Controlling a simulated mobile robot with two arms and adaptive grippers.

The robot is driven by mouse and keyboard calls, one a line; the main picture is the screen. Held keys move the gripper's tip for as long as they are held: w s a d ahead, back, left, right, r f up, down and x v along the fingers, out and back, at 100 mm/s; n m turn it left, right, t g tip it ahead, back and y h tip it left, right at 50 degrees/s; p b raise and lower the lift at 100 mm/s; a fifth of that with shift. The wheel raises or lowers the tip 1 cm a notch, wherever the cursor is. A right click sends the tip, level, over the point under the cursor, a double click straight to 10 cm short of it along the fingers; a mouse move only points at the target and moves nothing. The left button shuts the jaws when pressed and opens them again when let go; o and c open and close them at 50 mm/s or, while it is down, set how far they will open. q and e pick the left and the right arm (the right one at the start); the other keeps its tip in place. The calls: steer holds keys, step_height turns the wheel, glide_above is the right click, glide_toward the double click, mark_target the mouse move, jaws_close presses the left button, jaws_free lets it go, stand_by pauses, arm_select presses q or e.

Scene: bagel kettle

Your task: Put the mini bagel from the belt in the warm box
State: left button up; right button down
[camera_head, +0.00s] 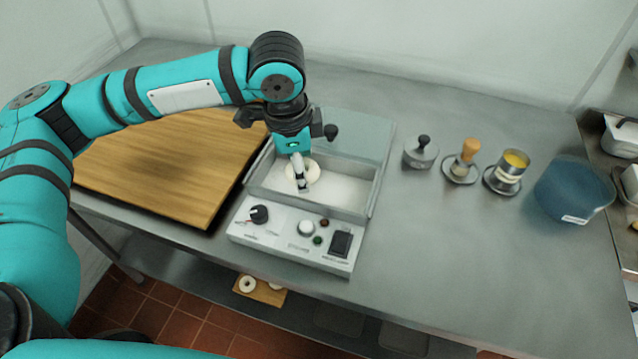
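The warm box (360,213) is a metal box with an open, pale-floored well and a front panel of knobs and a switch. My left gripper (301,181) points down into the left part of the well. A small pale round thing, likely the mini bagel (313,173), shows right at its fingertips, partly hidden behind them. The fingers are seen nearly edge-on, so I cannot tell whether they grip it or whether it rests on the floor of the well. My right gripper is out of view. No belt can be made out.
A wooden board (150,180) lies left of the box. To the right stand a lidded metal pot (421,155), a wooden-handled tool (466,158), a cup with yellow contents (508,175) and a blue bowl (570,190). Bagels (247,284) lie on a small board below. The front right counter is clear.

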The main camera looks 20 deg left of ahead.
mark_target(310, 157)
arm_select(q)
steer(key=m, duration=0.1)
steer(key=w+m, duration=0.1)
steer(key=m, duration=0.2)
steer(key=shift+w+d+r+h+p, duration=0.25)
steer(key=shift+r+h+p, duration=0.15)
steer(key=m, duration=0.2)
steer(key=w+m+p, duration=0.1)
steer(key=m, duration=0.1)
steer(key=shift+w+d+r+m+g, duration=0.2)
steer(key=shift+m+g, duration=0.1)
steer(key=shift+g, duration=0.1)
steer(key=f+m, duration=0.2)
steer(key=w+f+m+p, duration=0.1)
steer(key=f+m, duration=0.1)
steer(key=w+f+m+g+p, duration=0.1)
steer(key=f+m, duration=0.1)
steer(key=m, duration=0.1)
steer(key=shift+h, duration=0.4)
steer(key=shift+f+p, duration=0.35)
steer(key=shift+f, duration=1.7)
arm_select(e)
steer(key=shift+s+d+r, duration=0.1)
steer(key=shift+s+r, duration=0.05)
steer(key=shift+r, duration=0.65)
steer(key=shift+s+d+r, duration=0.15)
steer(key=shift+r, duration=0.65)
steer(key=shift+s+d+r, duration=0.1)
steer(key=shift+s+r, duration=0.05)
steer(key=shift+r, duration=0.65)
